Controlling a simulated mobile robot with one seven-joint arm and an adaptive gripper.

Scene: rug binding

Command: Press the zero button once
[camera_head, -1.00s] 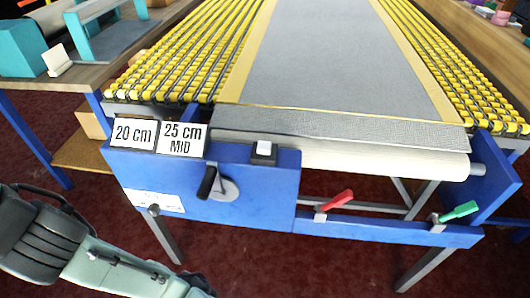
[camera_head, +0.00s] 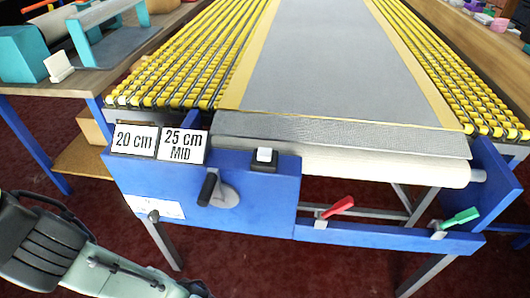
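A small white button (camera_head: 264,155) in a dark housing sits on top of the blue front panel (camera_head: 265,196) of the machine. I cannot read any mark on it, so I cannot tell whether it is the zero button. A black-handled crank (camera_head: 208,188) on a grey disc is just below and left of it. Two signs, "20 cm" (camera_head: 134,139) and "25 cm MID" (camera_head: 182,146), stand on the panel's left end. My arm shows at the lower left, apart from the panel. My gripper is out of view.
A red lever (camera_head: 338,207) and a green lever (camera_head: 460,218) stick out from the lower blue rail. A grey rug (camera_head: 325,60) lies between yellow rollers (camera_head: 180,65). A wooden side table (camera_head: 75,80) stands at the left. Red floor in front is open.

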